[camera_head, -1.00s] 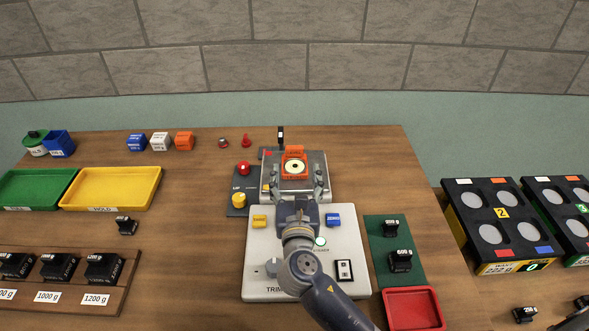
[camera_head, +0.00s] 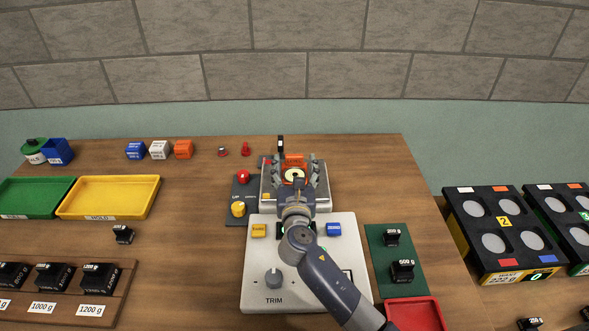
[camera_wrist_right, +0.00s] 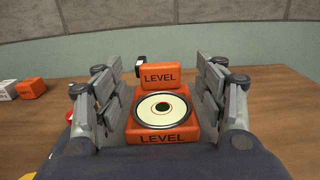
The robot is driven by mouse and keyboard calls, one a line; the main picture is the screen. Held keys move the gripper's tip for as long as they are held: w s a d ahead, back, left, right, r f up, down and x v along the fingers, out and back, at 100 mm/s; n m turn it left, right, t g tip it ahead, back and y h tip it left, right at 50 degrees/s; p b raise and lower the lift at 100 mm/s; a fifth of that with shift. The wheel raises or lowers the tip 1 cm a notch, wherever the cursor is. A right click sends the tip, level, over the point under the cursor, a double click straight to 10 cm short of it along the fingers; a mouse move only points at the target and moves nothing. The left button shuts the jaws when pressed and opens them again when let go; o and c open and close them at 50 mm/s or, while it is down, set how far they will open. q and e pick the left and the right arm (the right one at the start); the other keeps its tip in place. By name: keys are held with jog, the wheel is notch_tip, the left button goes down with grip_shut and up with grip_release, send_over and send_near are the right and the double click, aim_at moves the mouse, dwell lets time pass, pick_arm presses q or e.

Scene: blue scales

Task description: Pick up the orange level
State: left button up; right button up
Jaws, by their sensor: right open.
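The orange level (camera_head: 294,161) sits on the metal pan of the scale (camera_head: 268,190) in the head view. It has a round cream dial on top and an upright orange block at its back. In the right wrist view the level (camera_wrist_right: 171,134) shows the word LEVEL on its front and on the back block. My right gripper (camera_head: 294,172) is open, with one finger on each side of the level. In the right wrist view both fingers (camera_wrist_right: 162,108) flank it, and a narrow gap seems to show on the right. My left gripper is not in view.
A white panel (camera_head: 260,280) with a TRIM knob lies in front of the scale. A red knob and a yellow knob (camera_head: 238,209) stand left of the scale. A green mat (camera_head: 376,244) with black weights lies right. Yellow tray (camera_head: 108,216) and small blocks are at left.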

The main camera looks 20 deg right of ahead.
jog(key=shift+x, duration=1.15)
jog(key=shift+s+f, duration=0.1)
jog(key=c, duration=1.3)
